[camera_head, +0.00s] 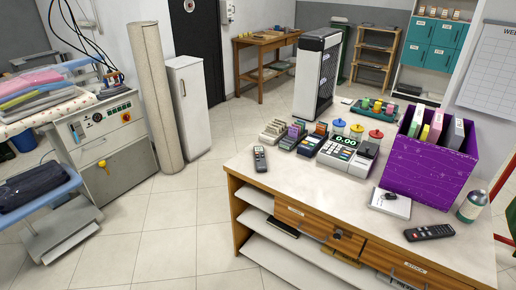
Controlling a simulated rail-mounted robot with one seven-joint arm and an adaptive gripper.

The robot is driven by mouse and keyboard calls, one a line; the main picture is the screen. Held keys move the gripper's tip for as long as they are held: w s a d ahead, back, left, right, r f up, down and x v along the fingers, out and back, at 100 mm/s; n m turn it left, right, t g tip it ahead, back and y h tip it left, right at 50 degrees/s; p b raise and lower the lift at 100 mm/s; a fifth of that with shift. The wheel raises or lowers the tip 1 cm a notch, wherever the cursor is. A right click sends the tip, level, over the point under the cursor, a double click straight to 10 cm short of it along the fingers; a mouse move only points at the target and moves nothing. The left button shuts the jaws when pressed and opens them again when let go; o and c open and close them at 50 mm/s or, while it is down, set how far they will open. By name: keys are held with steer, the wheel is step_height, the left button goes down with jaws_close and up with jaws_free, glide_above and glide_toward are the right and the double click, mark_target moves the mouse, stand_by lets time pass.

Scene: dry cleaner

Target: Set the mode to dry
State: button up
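No control with a readable "dry" label shows. A grey remote (260,158) with a small screen and coloured buttons lies at the left end of the counter. A black remote (429,232) lies flat at the counter's front right. A white holder or remote (227,12) hangs on the back wall. A tall white unit with a black grille (325,77) stands on the floor behind the counter. A white machine with a control panel and knobs (103,140) stands at the left. Screen text and mode settings are too small to read. My gripper is not in view.
A rolled carpet (155,95) and white cabinet (188,107) stand behind. Floor left of the counter is clear.

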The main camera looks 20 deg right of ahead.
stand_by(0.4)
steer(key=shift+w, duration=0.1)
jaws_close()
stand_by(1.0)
